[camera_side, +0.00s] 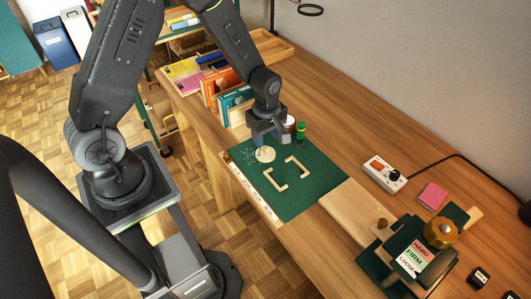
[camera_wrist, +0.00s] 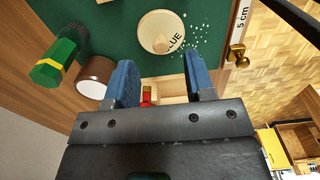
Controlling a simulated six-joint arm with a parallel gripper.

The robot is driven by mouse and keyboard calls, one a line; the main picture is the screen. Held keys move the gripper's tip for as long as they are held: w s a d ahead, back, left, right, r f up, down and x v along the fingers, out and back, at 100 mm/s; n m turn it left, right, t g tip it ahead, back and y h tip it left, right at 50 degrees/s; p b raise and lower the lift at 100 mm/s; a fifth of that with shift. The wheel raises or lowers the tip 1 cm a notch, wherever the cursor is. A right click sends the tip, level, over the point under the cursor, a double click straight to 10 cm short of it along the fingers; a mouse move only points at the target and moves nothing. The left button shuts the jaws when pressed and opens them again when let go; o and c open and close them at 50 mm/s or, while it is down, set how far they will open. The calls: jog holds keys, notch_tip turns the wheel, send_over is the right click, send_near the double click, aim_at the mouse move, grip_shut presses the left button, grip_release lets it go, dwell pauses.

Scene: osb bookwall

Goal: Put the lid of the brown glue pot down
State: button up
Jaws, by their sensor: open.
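The pot lid is a round cream disc (camera_side: 265,154) on the green mat, just in front of my gripper. In the wrist view the lid (camera_wrist: 158,34) shows dark lettering ending in "LUE" and appears to lie on the mat. My gripper (camera_side: 267,138) is low over the mat's far end. Its two blue fingers (camera_wrist: 160,72) are spread apart with nothing held, and the lid shows just beyond their tips. The brown glue pot (camera_wrist: 94,76) stands left of the fingers in the wrist view; in the side view it is partly hidden behind my gripper (camera_side: 289,122).
A green bottle with a yellow band (camera_wrist: 58,64) stands beside the pot. White specks (camera_wrist: 196,32) lie near the lid. Two pale corner pieces (camera_side: 278,181) lie on the mat (camera_side: 318,190). Books (camera_side: 233,104) stand behind. A control box (camera_side: 384,172) and a press (camera_side: 420,250) are to the right.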

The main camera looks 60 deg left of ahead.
aim_at(266, 147)
jog(key=shift+a+f, duration=0.2)
jog(key=shift+f, duration=2.5)
jog(key=shift+c, duration=0.4)
grip_shut()
